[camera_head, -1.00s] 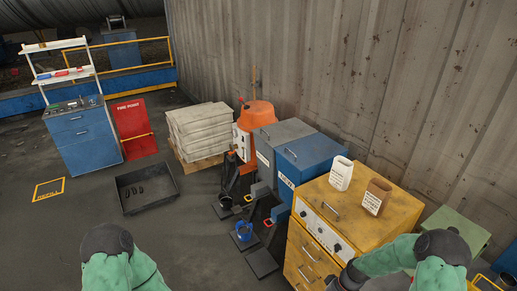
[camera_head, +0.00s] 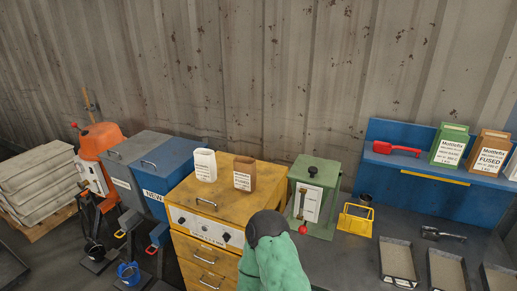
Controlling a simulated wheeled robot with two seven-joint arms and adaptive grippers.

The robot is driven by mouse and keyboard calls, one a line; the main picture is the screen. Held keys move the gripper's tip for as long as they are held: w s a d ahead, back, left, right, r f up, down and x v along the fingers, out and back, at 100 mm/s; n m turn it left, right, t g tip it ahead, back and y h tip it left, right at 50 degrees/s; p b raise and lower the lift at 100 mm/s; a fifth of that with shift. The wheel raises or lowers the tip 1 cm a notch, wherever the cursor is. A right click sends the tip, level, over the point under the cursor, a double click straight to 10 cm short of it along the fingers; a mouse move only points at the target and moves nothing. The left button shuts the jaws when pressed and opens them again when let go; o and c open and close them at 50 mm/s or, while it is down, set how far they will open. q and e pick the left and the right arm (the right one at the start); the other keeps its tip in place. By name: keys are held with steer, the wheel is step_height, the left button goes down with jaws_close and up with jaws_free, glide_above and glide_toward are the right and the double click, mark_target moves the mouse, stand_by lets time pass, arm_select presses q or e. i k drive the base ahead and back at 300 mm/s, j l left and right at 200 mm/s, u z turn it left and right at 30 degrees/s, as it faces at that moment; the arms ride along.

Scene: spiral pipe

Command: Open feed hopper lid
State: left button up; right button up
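No part is marked as the feed hopper, so I cannot tell for sure which lid is meant. A green box (camera_head: 330,206) with a black knob (camera_head: 312,171) on its flat top stands against the wall; its top looks closed. A lever with a red ball hangs on its front. A grey bin (camera_head: 138,150) and a blue bin marked NEW (camera_head: 172,172) have handled lids, both closed. An orange machine (camera_head: 99,140) with a rounded top stands left of them. One green arm of mine shows at the bottom centre, in front of the yellow cabinet. Neither gripper is in view.
The yellow cabinet (camera_head: 218,196) carries a white container (camera_head: 205,165) and a brown container (camera_head: 244,172). At right, a dark bench (camera_head: 345,262) holds a yellow wire holder (camera_head: 356,219), a scoop (camera_head: 442,233) and trays (camera_head: 397,261). A blue shelf (camera_head: 420,178) holds a red scoop (camera_head: 396,148) and labelled boxes.

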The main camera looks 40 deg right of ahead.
mark_target(311, 170)
steer(key=k+l, duration=0.1)
steer(key=l, duration=0.8)
steer(key=k+l+u, duration=0.1)
steer(key=l, duration=0.35)
